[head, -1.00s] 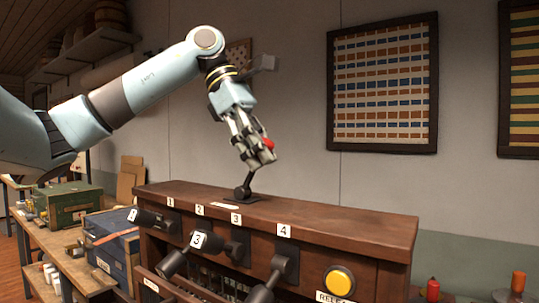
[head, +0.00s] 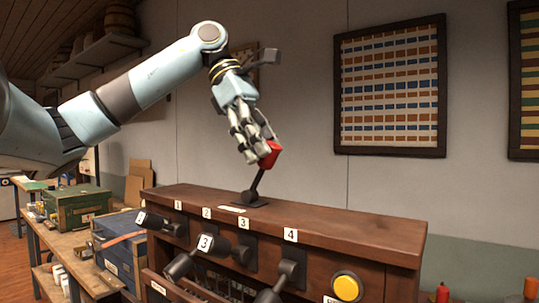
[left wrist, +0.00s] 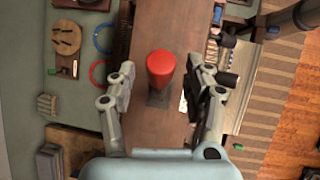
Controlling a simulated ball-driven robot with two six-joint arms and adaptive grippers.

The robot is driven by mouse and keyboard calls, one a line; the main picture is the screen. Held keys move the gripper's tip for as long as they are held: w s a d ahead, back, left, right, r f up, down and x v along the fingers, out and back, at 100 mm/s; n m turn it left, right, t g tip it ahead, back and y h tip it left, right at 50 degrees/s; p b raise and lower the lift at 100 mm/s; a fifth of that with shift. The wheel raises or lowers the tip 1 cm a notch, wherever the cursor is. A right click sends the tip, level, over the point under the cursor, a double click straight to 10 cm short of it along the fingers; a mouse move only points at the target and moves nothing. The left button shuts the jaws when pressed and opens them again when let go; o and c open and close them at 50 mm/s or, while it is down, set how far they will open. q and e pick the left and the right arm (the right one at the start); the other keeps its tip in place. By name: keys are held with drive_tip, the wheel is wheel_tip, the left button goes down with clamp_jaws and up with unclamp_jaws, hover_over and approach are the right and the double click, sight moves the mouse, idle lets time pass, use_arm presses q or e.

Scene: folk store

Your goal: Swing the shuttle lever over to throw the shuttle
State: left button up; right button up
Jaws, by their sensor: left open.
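The shuttle lever stands on top of the wooden loom cabinet (head: 330,225), with a red knob (head: 269,154) on a black stem that leans to the right. My left gripper (head: 257,151) is at the knob, its fingers beside and partly in front of it. In the left wrist view the red knob (left wrist: 160,64) shows between the two open fingers of the left gripper (left wrist: 165,85), with a gap on both sides. The lever's dark base (head: 250,198) sits on the cabinet top. My right gripper is not in view.
The cabinet front has several numbered black levers (head: 290,268) and a yellow button (head: 346,286). A blue box (head: 120,245) and a green crate (head: 77,207) stand on a bench at left. Framed textiles (head: 390,88) hang behind. The cabinet top right of the lever is clear.

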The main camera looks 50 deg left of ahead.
use_arm(q)
drive_tip(key=v, duration=0.5)
drive_tip(key=shift+s+r, duration=0.1)
drive_tip(key=shift+s, duration=0.1)
idle(0.7)
